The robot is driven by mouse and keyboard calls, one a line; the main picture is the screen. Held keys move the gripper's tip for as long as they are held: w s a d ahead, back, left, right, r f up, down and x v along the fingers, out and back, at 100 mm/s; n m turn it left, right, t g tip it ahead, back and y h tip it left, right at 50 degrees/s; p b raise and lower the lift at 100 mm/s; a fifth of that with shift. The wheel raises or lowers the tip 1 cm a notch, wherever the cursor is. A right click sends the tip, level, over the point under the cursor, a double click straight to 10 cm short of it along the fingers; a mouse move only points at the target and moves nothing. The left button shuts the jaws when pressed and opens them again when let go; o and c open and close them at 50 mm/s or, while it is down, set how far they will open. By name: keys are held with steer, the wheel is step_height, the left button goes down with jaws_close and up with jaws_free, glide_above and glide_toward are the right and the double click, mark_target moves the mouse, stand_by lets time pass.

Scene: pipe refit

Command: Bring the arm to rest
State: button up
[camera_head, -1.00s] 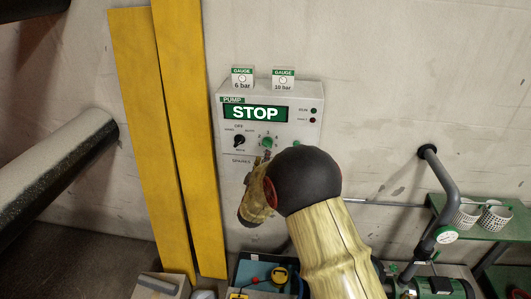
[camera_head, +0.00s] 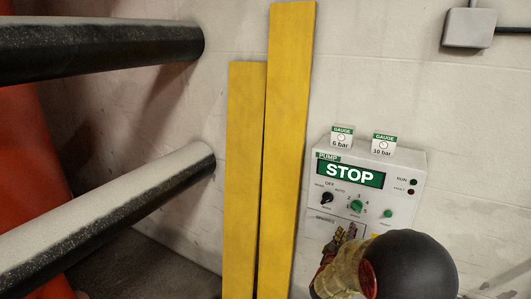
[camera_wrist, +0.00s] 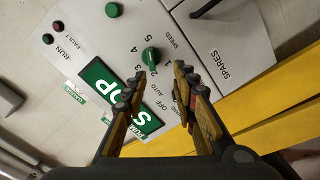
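My gripper (camera_head: 344,233) is in front of the lower part of the white pump panel (camera_head: 407,160), partly covering its SPARES label. My arm's dark rounded joint hides the panel's lower right. In the wrist view my gripper (camera_wrist: 161,70) has its two fingers apart, with nothing between them. The green speed knob (camera_wrist: 151,56) shows just beyond the fingertips, apart from them. The panel display (camera_head: 350,174) reads STOP. The black mode knob (camera_head: 327,198) and a green button (camera_head: 388,214) show in the head view.
Two yellow boards (camera_head: 288,130) lean on the wall left of the panel. Two thick dark pipes (camera_head: 110,50) run at the far left. Gauge cards (camera_head: 342,137) for 6 bar and 10 bar stand on the panel top. A grey box (camera_head: 469,27) is on the wall at upper right.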

steer(key=s+a+f+m+g+y, duration=0.1)
steer(key=s+a+f+g+y, duration=0.3)
steer(key=f, duration=0.3)
steer(key=s+a+f+m+g+y, duration=0.1)
steer(key=s+a+f+m+y, duration=0.15)
steer(key=a+f, duration=0.45)
steer(key=s+a+r+m+g+y+b, duration=0.1)
steer(key=s+a+r+g+y+b, duration=0.2)
steer(key=s, duration=0.9)
steer(key=s+a+r+g+y, duration=0.1)
steer(key=s+a+r+g, duration=0.3)
steer(key=s, duration=0.8)
steer(key=s+d+r+t+h+b, duration=0.1)
steer(key=s+d+r+t+b, duration=0.1)
steer(key=s+r, duration=0.7)
steer(key=shift+s+r+t+b, duration=0.35)
steer(key=shift+s+t+b, duration=0.15)
steer(key=shift+s+b, duration=0.45)
steer(key=shift+w, duration=0.2)
